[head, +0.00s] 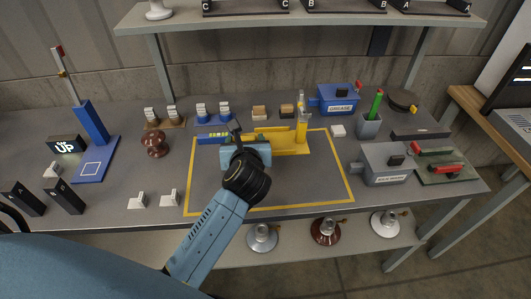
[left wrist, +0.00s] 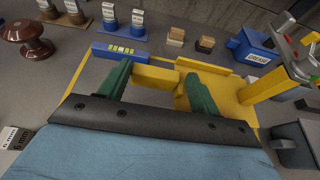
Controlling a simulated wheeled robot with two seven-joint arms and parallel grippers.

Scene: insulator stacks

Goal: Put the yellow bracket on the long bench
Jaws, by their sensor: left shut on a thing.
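My left gripper (head: 250,140) is over the yellow-outlined square on the long grey bench (head: 320,190). Its green fingers (left wrist: 156,84) are shut on a yellow piece (left wrist: 155,77), which looks like the yellow bracket. In the head view the yellow bracket (head: 246,138) is mostly hidden by the gripper. Just to its right is a yellow base (head: 288,142) with an upright post (head: 301,122); it also shows in the left wrist view (left wrist: 232,92). I cannot tell whether the held piece touches this base or the bench. My right gripper is out of view.
A blue bar with light green marks (head: 215,138) lies left of the gripper. A blue GREASE box (head: 338,98), a cup with a green item (head: 369,125) and a grey box (head: 385,163) stand to the right. A brown insulator (head: 156,144) is left. The square's front is clear.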

